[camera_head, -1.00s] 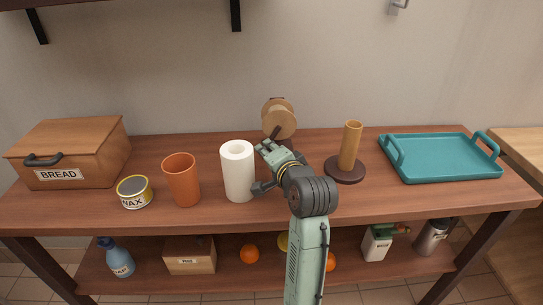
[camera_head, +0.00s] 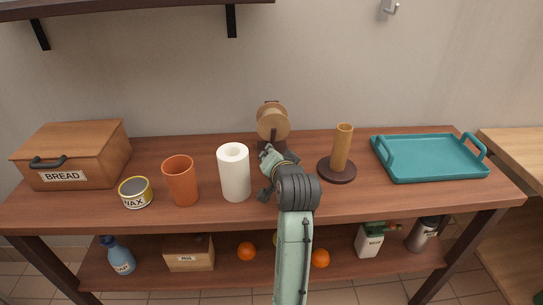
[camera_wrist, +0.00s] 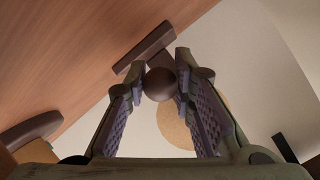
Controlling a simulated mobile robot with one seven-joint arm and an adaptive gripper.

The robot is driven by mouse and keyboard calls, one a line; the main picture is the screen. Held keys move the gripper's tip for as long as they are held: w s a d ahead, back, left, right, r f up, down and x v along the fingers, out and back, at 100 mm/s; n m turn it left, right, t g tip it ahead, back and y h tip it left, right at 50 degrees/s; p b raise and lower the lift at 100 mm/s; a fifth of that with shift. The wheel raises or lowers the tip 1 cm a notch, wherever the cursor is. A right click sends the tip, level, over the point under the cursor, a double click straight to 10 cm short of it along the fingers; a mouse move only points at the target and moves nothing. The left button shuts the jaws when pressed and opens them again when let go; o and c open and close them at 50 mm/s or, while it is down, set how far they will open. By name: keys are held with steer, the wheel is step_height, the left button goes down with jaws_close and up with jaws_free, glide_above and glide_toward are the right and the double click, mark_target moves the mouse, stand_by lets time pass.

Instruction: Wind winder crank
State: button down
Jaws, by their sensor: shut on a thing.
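The winder stands at the back middle of the table, with its round tan drum (camera_head: 272,122) upright on a dark stand. In the wrist view the drum (camera_wrist: 178,124) shows as a tan disc behind the fingers. The crank's dark round knob (camera_wrist: 160,83) sits between the two fingertips. My gripper (camera_wrist: 160,80) is shut on this knob, with a finger on each side. In the head view my gripper (camera_head: 268,168) is just in front of and below the drum; it and my arm hide the knob and part of the stand.
A white paper roll (camera_head: 234,175) stands close left of my gripper, then an orange cup (camera_head: 181,182) and a wax tin (camera_head: 135,192). A bread box (camera_head: 72,155) is far left. A wooden post on a round base (camera_head: 337,170) and a teal tray (camera_head: 430,160) are right.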

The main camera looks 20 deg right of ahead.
stand_by(0.3)
steer(key=c, duration=1.3)
jaws_free()
steer(key=shift+c, duration=0.2)
steer(key=shift+v, duration=3.8)
